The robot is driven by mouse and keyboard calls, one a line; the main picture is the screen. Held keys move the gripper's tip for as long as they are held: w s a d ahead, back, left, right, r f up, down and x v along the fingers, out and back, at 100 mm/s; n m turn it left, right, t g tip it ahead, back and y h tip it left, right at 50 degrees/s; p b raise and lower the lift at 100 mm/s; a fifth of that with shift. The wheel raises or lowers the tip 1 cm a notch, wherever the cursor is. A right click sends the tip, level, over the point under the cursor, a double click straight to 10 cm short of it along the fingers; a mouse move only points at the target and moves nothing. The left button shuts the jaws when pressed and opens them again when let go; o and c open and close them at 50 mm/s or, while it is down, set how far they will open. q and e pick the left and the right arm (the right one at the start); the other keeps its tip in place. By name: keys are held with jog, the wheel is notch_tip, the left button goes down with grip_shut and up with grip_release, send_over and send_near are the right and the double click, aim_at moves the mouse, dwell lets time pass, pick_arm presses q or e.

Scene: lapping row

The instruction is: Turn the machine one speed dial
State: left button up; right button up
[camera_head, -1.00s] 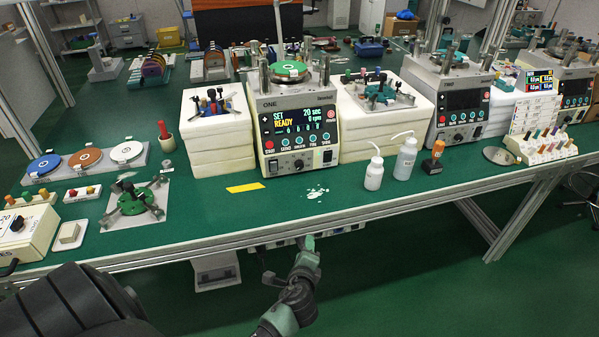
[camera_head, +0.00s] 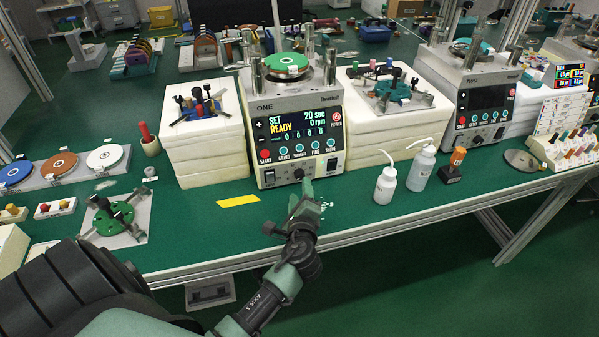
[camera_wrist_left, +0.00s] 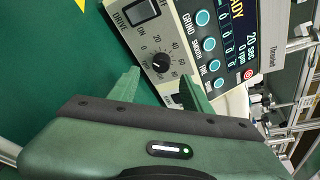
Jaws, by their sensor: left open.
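Machine ONE (camera_head: 292,108) is a grey lapping machine at the table's front middle. Its screen (camera_head: 298,124) reads SET, READY, 20 sec, 0 rpm. The black speed dial (camera_head: 298,174) is low on its front panel; in the left wrist view the dial (camera_wrist_left: 161,62) has a numbered scale around it. My left gripper (camera_head: 308,191) is open just in front of the panel, below the dial. In the left wrist view its two fingers (camera_wrist_left: 158,86) point at the dial, one to each side and apart from it. My right gripper is not in view.
A rocker switch marked DRIVE (camera_wrist_left: 141,14) is beside the dial. White block stacks (camera_head: 206,150) flank the machine. Two white bottles (camera_head: 386,185) and an orange-topped stamp (camera_head: 453,165) stand to the right. A yellow strip (camera_head: 238,201) lies on the clear green tabletop (camera_head: 200,222).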

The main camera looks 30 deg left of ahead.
aim_at(300, 177)
pick_arm(q)
jog(key=shift+w+a, duration=0.3)
jog(key=shift+w, duration=0.15)
jog(key=x, duration=0.4)
jog(key=shift+w+a, duration=0.2)
jog(key=shift+w, duration=0.05)
jog(key=shift+w+a+f, duration=0.15)
jog(key=shift+w+a, duration=0.05)
jog(key=shift+w, duration=0.05)
jog(key=shift+c, duration=1)
jog(key=c, duration=0.5)
grip_shut()
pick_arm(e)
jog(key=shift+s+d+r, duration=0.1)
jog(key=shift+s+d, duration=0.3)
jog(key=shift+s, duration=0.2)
